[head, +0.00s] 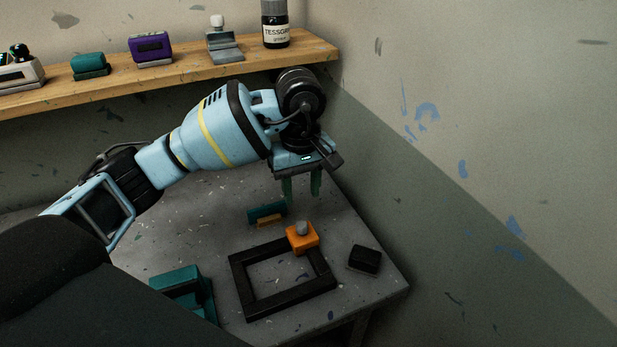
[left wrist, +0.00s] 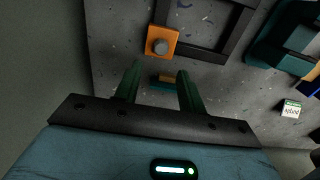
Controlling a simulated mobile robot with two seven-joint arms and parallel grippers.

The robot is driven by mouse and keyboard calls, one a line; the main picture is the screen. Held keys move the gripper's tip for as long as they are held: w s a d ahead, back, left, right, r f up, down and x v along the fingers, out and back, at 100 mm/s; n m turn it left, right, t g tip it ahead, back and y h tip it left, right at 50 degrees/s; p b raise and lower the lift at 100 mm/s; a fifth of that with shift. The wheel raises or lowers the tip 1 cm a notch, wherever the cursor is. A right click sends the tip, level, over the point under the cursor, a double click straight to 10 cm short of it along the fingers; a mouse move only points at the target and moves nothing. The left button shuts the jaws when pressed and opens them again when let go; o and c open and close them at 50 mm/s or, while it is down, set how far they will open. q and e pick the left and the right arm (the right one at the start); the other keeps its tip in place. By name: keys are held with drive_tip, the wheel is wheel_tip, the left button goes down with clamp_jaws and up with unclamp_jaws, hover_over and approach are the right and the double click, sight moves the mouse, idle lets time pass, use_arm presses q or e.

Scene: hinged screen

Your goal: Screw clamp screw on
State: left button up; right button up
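An orange clamp (head: 302,240) sits on the far right corner of a black square frame (head: 251,304) on the grey table. A grey round screw head (head: 302,228) stands on top of the clamp. In the left wrist view the orange clamp (left wrist: 155,48) and its grey screw (left wrist: 160,46) lie beyond the fingertips, slightly left. My left gripper (head: 302,192) points down above the table, behind the clamp and apart from it. Its two green fingers (left wrist: 158,70) are spread with nothing held between them. My right gripper is in neither view.
A teal and orange block (head: 266,213) lies behind the frame, below my left gripper. A black block (head: 365,259) lies right of the frame, and a teal holder (head: 178,284) stands left. A wooden shelf (head: 190,72) holds several items. Walls close off the back and right.

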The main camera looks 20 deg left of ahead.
sight(302, 225)
use_arm(q)
drive_tip(key=shift+s+f, duration=0.2)
drive_tip(key=shift+s, duration=0.05)
drive_tip(key=shift+f, duration=0.4)
wheel_tip(302, 225, down, 9)
drive_tip(key=b, duration=0.3)
drive_tip(key=shift+w+r, duration=0.1)
drive_tip(key=shift+r, duration=0.5)
drive_tip(key=shift+c, duration=1.3)
drive_tip(key=c, duration=0.6)
drive_tip(key=shift+o, duration=0.2)
drive_tip(key=m, duration=0.4)
drive_tip(key=shift+w+a+r, duration=0.1)
drive_tip(key=m, duration=0.3)
drive_tip(key=shift+m, duration=0.4)
drive_tip(key=m, duration=0.5)
drive_tip(key=shift+m, duration=0.4)
drive_tip(key=m, duration=0.4)
drive_tip(key=o, duration=0.8)
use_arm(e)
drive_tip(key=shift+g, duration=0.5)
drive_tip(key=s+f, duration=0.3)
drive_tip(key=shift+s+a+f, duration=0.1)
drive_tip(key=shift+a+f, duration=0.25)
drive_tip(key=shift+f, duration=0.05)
